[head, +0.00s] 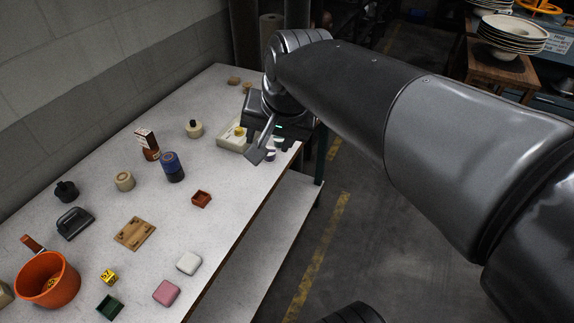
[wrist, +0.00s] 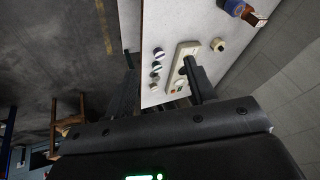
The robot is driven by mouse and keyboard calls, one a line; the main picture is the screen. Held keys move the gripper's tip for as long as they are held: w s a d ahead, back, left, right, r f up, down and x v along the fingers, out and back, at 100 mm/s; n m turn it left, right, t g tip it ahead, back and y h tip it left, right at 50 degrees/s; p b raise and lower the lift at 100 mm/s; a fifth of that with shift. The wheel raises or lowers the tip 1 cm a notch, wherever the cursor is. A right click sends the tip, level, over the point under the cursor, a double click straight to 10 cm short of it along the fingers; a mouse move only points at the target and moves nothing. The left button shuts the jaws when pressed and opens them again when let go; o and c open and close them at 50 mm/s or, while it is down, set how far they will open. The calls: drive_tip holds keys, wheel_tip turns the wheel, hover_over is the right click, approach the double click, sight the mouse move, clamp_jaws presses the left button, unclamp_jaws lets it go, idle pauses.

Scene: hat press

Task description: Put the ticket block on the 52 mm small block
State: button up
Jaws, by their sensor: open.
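A small yellow cube (head: 108,276) with dark marks sits at the near left of the table; it may be the ticket block, but its marks are too small to read. A pale tan round block (head: 124,181) stands at the middle left. No size mark is legible, so I cannot tell which thing is the 52 mm small block. My gripper (head: 268,150) is open and empty near the table's far right edge, far from both. The wrist view shows its fingers apart (wrist: 160,62), with neither of these blocks between them.
A cream tray (head: 228,141) with a yellow piece lies beside my gripper.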

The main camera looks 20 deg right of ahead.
drive_tip(key=s+d+f+n+h, duration=0.1)
drive_tip(key=s+d+f+n, duration=0.1)
drive_tip(key=s+f+n, duration=0.3)
drive_tip(key=s, duration=0.4)
drive_tip(key=shift+d+f, duration=0.15)
drive_tip(key=shift+s, duration=0.1)
idle(0.7)
